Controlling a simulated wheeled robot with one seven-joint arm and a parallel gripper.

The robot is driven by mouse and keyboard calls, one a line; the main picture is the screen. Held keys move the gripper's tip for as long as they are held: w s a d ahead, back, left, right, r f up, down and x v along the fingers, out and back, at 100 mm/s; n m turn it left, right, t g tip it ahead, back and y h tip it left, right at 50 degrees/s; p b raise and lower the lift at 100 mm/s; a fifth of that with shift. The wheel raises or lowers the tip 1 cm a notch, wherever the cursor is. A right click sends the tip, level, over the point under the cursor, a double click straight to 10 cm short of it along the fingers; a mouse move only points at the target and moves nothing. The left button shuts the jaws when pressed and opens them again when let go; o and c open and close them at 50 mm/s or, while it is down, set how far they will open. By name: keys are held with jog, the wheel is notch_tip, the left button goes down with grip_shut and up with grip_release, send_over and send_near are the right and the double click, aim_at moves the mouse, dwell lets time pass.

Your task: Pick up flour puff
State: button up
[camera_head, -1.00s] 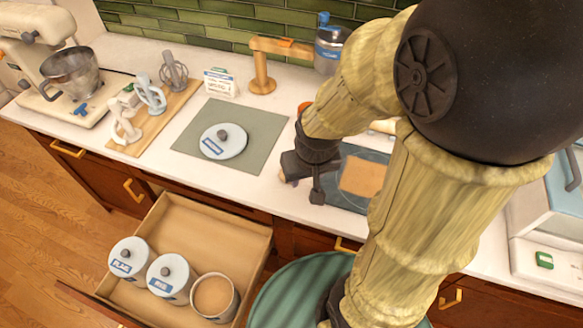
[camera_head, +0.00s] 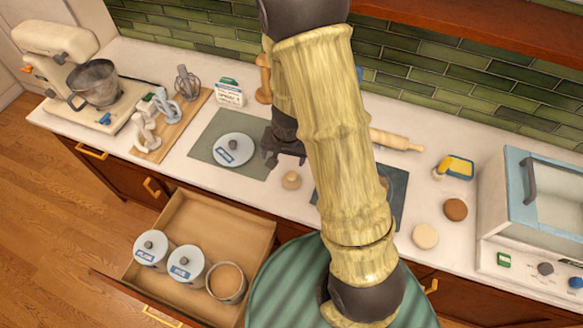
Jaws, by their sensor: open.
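A small beige rounded thing, which looks like the flour puff (camera_head: 291,180), sits on the white counter near its front edge, just right of the grey-green mat. My gripper (camera_head: 285,160) is open above and slightly behind it in the picture. Its two dark fingers are spread apart with nothing seen between them. The gap between gripper and puff is hard to judge from this angle. My arm hides part of the counter right of the puff.
A lid (camera_head: 234,149) lies on the mat (camera_head: 205,150). Right of the puff is a dark board (camera_head: 398,190), mostly behind my arm. An open drawer (camera_head: 210,225) below holds canisters. A rolling pin (camera_head: 397,140), pale disc (camera_head: 425,236) and brown disc (camera_head: 456,210) lie farther right.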

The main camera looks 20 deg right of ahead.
aim_at(290, 174)
jog(key=w+m+p, duration=0.1)
jog(key=p, duration=0.1)
jog(key=d+f+m+h+p, duration=0.1)
jog(key=p, duration=0.2)
jog(key=shift+w+d+f+g+h, duration=0.1)
jog(key=shift+w+d+g+h, duration=0.15)
jog(key=shift+w+g+h, duration=0.1)
jog(key=shift+f, duration=0.1)
jog(key=f+b, duration=0.3)
jog(key=f, duration=0.1)
jog(key=w+f+b, duration=0.1)
jog(key=f+b, duration=0.2)
jog(key=d+f+b, duration=0.1)
jog(key=f+b, duration=0.1)
jog(key=f, duration=0.2)
jog(key=shift+w+f+b, duration=0.2)
jog(key=shift+f+b, duration=0.15)
jog(key=shift+b, duration=0.05)
jog(key=shift+d, duration=0.1)
jog(key=shift+f, duration=0.1)
